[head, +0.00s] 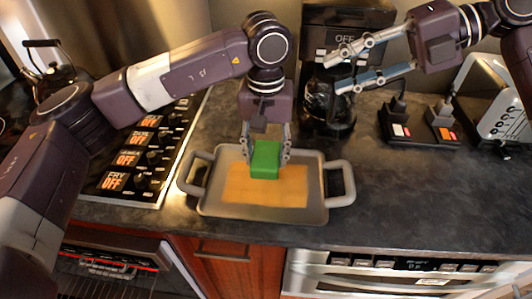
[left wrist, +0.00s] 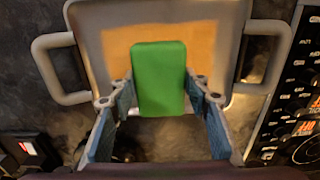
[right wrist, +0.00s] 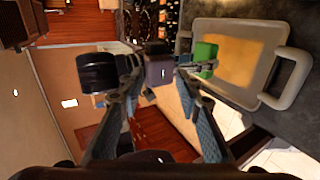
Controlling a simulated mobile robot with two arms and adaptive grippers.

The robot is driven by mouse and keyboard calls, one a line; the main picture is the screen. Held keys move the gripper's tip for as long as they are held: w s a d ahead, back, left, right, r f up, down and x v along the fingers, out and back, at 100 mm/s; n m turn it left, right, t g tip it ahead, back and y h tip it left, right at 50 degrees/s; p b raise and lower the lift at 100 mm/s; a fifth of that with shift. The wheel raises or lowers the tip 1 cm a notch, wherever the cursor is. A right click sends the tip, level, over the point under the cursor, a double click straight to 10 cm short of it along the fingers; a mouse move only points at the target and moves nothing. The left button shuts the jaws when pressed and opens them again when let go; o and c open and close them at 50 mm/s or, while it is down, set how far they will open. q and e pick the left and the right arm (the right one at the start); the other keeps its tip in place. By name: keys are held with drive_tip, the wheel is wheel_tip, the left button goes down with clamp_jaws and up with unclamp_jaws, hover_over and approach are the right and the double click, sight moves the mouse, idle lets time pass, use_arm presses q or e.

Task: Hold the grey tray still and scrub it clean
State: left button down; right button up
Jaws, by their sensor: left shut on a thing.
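The grey tray (head: 215,207) lies on the dark counter with a handle at each side. An orange-brown patch (head: 290,190) covers much of its floor. A green block-shaped sponge (head: 265,160) is between the fingers of my left gripper (head: 265,153), over the back part of the patch. The left wrist view shows the sponge (left wrist: 158,80) gripped from both sides; whether it touches the tray is hard to tell. My right gripper (head: 342,72) is open and empty, raised to the right of the tray near the coffee maker. The tray also shows in the right wrist view (right wrist: 207,32).
A coffee maker (head: 345,30) stands behind the tray. A stove control panel (head: 140,155) is to the left, with a kettle (head: 45,62) beyond. A black switch box (head: 420,125) and a metal toaster (head: 495,105) are at right. The counter right of the tray is clear.

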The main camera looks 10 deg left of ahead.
wheel_tip(320, 180, down, 11)
drive_tip(key=s+h, duration=0.2)
drive_tip(key=h, duration=1)
hover_over(352, 178)
wheel_tip(352, 178, down, 7)
drive_tip(key=shift+r, duration=0.1)
drive_tip(key=shift+f, duration=4.25)
drive_tip(key=shift+c, duration=0.7)
clamp_jaws()
drive_tip(key=shift+o, duration=1.7)
unclamp_jaws()
